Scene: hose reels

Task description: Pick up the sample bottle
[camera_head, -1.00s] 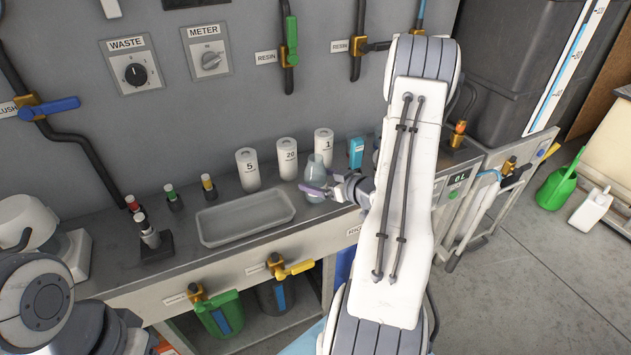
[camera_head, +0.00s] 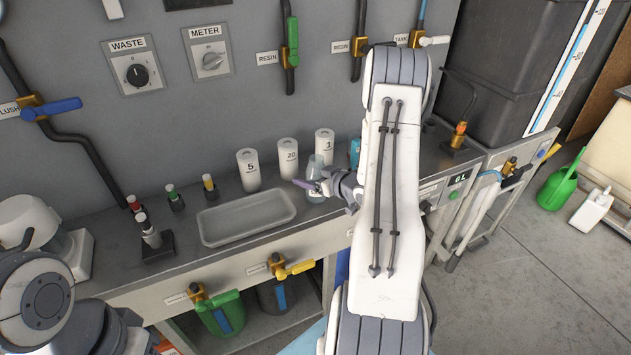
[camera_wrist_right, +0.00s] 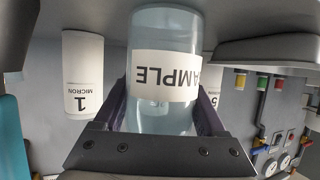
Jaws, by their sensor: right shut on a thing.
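The sample bottle (camera_wrist_right: 165,70) is a clear bluish bottle with a white label; it fills the middle of the right wrist view, where it looks upside down. I cannot tell whether the bottle is clear of the bench. My left gripper is not in view; only part of that arm shows at lower left.
White cartridges marked 5 (camera_head: 248,170), 20 (camera_head: 288,158) and 1 (camera_head: 324,145) stand close behind the bottle. A blue box (camera_head: 354,152) is just right of it. A shallow grey tray (camera_head: 247,240) lies to the left. Valves and pipes line the wall.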

